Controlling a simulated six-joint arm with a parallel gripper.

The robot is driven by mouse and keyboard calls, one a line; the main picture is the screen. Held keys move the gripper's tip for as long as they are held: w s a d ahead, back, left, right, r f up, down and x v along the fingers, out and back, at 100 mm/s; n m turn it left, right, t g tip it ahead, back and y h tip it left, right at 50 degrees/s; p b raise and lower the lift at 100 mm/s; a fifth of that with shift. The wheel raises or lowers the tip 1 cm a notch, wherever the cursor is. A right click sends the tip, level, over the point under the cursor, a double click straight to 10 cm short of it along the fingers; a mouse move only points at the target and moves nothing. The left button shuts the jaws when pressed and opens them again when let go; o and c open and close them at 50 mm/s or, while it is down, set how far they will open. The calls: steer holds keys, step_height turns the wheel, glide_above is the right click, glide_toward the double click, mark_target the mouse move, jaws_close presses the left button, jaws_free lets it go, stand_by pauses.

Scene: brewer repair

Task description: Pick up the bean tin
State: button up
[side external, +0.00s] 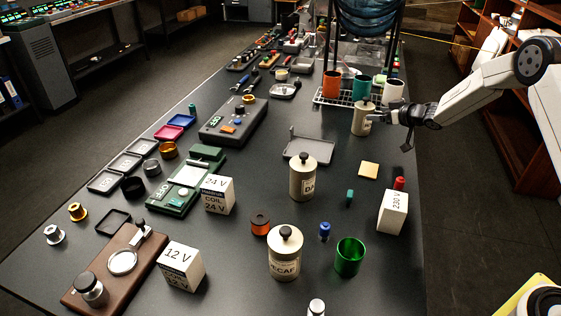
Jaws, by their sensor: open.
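A cream tin (361,120) with a dark knob on its lid stands upright on the black bench, in front of the wire rack. Its label is too small to read. My gripper (376,117) comes in from the right with open jaws at the tin's right side. I cannot tell whether the fingers touch the tin or sit around it. Two similar cream tins stand nearer: one with a partly readable label starting "DA" (302,178), and one labelled DECAF (285,254).
A wire rack (340,99) with an orange, a teal and a white cup stands just behind the tin. A grey tray (309,149) lies to its front left. A tan square (368,170) and a white 230 V box (392,212) lie nearer, with bare bench between.

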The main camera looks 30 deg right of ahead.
mark_target(372, 111)
steer(key=shift+w+a+f, duration=0.1)
steer(key=shift+w+f, duration=0.05)
steer(key=shift+w, duration=0.2)
steer(key=shift+x, duration=2.6)
steer(key=c, duration=1.2)
steer(key=shift+o, duration=0.2)
steer(key=shift+r, duration=0.2)
